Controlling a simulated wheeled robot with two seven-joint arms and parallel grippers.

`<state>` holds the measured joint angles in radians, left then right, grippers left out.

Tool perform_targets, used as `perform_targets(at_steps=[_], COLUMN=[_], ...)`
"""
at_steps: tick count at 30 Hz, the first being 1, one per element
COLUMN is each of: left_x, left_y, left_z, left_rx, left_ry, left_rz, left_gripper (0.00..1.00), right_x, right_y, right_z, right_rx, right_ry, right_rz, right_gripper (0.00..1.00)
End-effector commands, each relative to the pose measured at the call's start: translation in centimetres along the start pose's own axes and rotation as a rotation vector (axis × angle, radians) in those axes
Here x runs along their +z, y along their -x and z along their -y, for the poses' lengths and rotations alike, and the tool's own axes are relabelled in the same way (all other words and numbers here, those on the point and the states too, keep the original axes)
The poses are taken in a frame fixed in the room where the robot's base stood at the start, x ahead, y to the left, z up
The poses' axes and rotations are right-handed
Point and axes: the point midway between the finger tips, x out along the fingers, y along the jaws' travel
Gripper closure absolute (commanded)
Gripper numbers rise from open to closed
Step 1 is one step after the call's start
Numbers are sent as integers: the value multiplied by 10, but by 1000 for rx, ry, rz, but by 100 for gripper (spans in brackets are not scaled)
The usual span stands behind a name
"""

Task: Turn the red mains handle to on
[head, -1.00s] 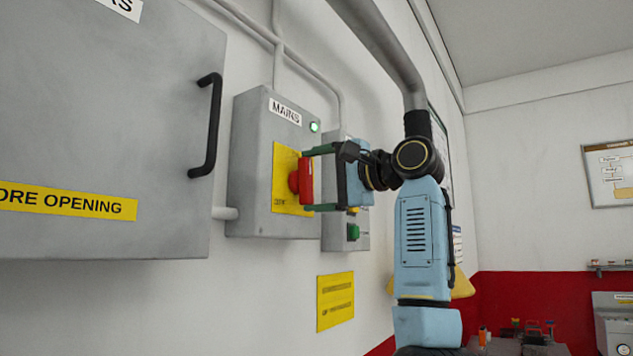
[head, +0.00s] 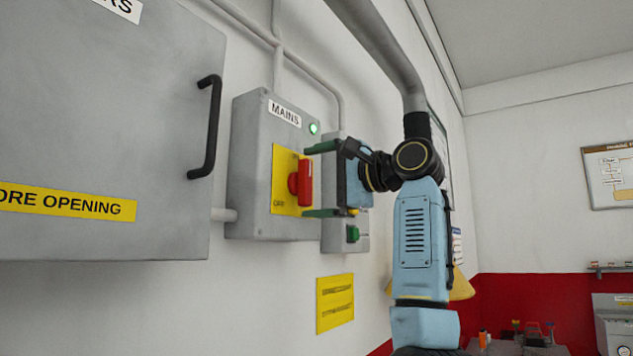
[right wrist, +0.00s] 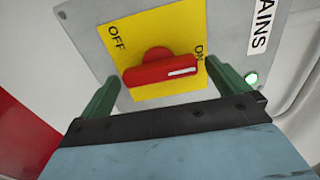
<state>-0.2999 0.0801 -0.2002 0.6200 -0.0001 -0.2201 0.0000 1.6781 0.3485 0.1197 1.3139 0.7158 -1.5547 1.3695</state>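The red mains handle (head: 304,182) sits on a yellow plate (head: 282,165) on the grey mains box (head: 252,145). It stands upright in the head view. In the right wrist view the handle (right wrist: 165,75) has its white mark at the end beside the word ON, away from OFF. My right gripper (head: 312,181) is open, its green fingers above and below the handle in the head view. In the right wrist view gaps show between the handle and both fingers (right wrist: 167,90). My left gripper is not in view.
A green lamp (head: 314,128) on the mains box is lit. A smaller grey box with a green button (head: 352,234) is close behind my right gripper. A large grey cabinet with a black handle (head: 210,125) is at the left. A yellow sign (head: 335,303) is below.

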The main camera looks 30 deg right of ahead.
Motion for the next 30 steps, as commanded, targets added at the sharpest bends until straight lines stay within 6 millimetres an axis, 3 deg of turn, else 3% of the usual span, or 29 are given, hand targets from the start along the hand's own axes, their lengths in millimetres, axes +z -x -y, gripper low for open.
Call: perform_targets(at_steps=[8, 21, 30], left_x=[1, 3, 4], left_y=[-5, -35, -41], left_z=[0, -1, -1], left_rx=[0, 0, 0], left_ry=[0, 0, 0], left_rz=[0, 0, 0], left_gripper=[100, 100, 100], right_x=[0, -1, 0], right_y=[11, 104, 134], right_z=[-1, -2, 0], right_rx=[0, -3, -1], right_ry=[2, 2, 0], right_rz=[0, -2, 0], right_gripper=[0, 0, 0])
